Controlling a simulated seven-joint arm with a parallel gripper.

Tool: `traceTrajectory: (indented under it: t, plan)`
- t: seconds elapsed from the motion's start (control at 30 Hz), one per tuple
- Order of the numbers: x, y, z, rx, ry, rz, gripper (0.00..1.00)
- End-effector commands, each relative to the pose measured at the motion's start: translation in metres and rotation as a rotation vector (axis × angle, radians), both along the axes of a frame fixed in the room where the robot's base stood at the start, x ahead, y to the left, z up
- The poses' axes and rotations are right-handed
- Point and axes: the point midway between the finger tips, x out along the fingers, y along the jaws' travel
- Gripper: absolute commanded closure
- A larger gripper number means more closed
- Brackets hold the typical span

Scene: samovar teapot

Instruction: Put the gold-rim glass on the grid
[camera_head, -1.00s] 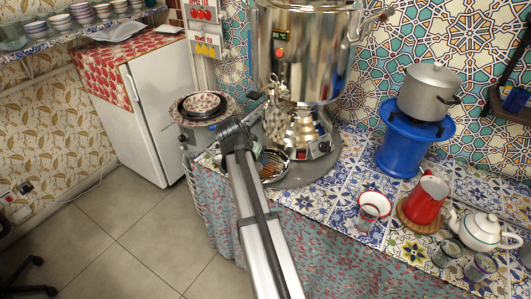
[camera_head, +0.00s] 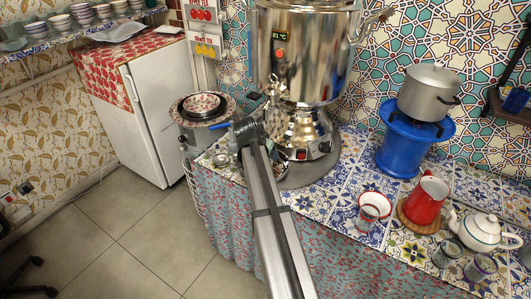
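My gripper (camera_head: 243,130) is in front of the samovar's lower left side, and my arm reaches up to it from the bottom of the picture. Its fingers are too small and covered to read. The grid in front of the samovar is mostly hidden behind my arm. A small glass-like object (camera_head: 221,160) stands on the tiles left of my arm; its rim colour cannot be made out. Other clear glasses stand at the right: one (camera_head: 368,216) before a red-rimmed bowl, one (camera_head: 447,252) and another (camera_head: 480,267) near the teapot. I cannot tell which has a gold rim.
The large steel samovar (camera_head: 305,60) rises right behind my gripper. A red jug (camera_head: 427,199), white teapot (camera_head: 480,231) and blue burner with a pot (camera_head: 410,140) stand at the right. Stacked plates (camera_head: 203,105) are at the left. Tiles between samovar and bowl are clear.

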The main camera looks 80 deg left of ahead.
Motion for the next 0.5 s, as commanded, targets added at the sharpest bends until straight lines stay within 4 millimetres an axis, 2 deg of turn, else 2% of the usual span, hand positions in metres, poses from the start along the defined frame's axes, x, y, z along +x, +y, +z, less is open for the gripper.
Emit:
traceTrajectory:
  t: [0.27,0.3,0.5]
  plan:
    - [0.0,0.0001,-0.0018,0.0,0.0,0.0,0.66]
    - [-0.0001,0.0001,-0.0024,0.0,0.0,0.0,0.32]
    - [-0.0001,0.0001,-0.002,0.0,0.0,0.0,0.13]
